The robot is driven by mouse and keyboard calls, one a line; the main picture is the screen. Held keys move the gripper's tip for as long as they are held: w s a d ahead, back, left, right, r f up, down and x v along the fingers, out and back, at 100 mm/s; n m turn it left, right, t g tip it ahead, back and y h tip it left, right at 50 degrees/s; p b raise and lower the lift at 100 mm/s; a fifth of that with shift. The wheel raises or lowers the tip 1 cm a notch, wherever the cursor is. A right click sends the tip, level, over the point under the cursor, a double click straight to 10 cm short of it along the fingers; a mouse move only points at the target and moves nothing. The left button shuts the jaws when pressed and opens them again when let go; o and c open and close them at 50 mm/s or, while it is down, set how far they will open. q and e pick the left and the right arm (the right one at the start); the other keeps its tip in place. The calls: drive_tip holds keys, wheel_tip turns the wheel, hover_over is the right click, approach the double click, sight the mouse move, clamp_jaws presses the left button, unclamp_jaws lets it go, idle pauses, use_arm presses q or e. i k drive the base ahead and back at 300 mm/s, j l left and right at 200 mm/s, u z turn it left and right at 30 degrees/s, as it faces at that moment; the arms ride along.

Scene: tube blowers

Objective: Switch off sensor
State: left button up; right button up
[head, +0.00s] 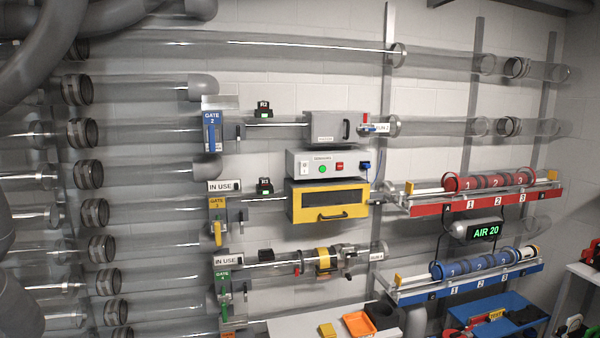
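No part labelled as a sensor can be made out. A small black box with a red face marked R2 (264,107) sits on the upper gate tube. A similar black box with a green light (265,187) sits on the middle tube. A plain black box (265,255) sits on the lower tube. A grey control box (303,156) above the yellow drawer unit (328,201) has a green button (322,169), a red button (340,166) and a small white switch or socket (304,168); its label is too small to read. Neither gripper is in view.
Clear tubes with dark couplings (88,174) fill the left. Gates have a blue (211,132), a yellow (217,218) and a green handle (224,284). A white table (290,326) stands below.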

sight(304, 165)
drive_tip(key=i+l+z, duration=0.3)
drive_tip(key=i, duration=0.75)
drive_tip(key=i+z, duration=0.25)
drive_tip(key=i, duration=0.75)
